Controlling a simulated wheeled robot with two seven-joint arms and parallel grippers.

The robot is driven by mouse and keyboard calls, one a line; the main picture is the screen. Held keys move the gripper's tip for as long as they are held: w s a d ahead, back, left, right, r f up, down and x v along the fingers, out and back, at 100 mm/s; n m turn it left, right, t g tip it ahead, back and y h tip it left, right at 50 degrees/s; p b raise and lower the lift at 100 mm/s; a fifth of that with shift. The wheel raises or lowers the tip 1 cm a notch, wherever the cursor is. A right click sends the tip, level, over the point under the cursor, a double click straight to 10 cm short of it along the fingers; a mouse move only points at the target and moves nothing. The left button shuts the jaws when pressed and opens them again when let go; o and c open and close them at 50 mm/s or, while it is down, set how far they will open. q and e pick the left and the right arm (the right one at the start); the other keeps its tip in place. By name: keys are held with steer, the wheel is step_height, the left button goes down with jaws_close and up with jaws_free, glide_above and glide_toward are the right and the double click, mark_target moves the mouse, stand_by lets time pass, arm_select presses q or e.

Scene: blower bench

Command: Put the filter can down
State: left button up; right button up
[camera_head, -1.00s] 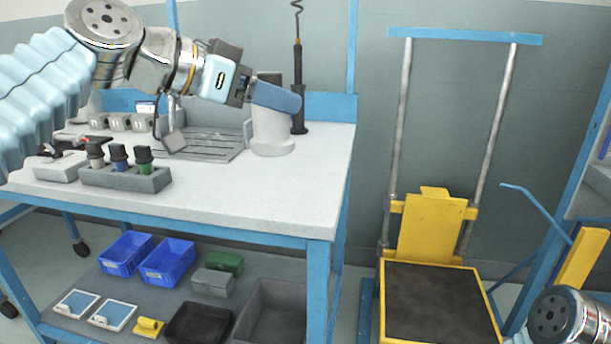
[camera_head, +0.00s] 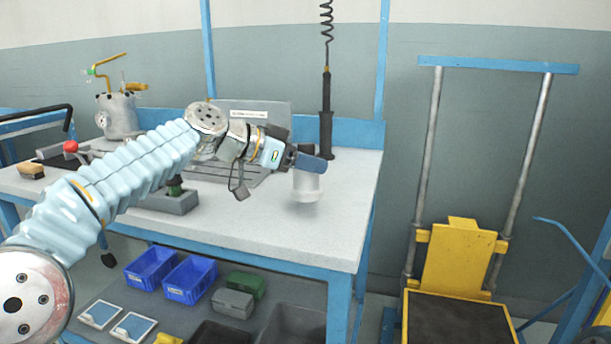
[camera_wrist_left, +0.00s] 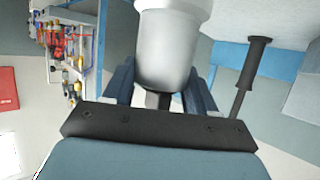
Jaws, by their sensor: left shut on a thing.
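The filter can (camera_head: 307,188) is a pale white-grey cylinder with a wider lower part. It is upright at the right end of the bench top (camera_head: 270,230). My left gripper (camera_head: 311,165) reaches over the bench and is shut on the can's upper part. In the left wrist view the can (camera_wrist_left: 168,45) sits between the two blue-grey fingers (camera_wrist_left: 160,88). I cannot tell whether the can's underside touches the bench top. My right gripper is out of view.
A black hanging tool (camera_head: 326,115) on a coiled cord is behind the can. A grey block with a green-topped item (camera_head: 172,200) is partly hidden by my left arm. A metal pot (camera_head: 120,115) is at the back left. A yellow lift cart (camera_head: 455,260) stands right of the bench.

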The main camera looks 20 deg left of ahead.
mark_target(294, 173)
arm_select(q)
steer(key=f, duration=0.3)
steer(key=shift+w+a+f+b, duration=0.1)
steer(key=shift+w+f+b, duration=0.1)
steer(key=shift+f+b, duration=0.15)
steer(key=o, duration=1.2)
steer(key=b+v, duration=0.1)
steer(key=v, duration=1.1)
steer(key=shift+r+b, duration=0.15)
steer(key=shift+b, duration=0.2)
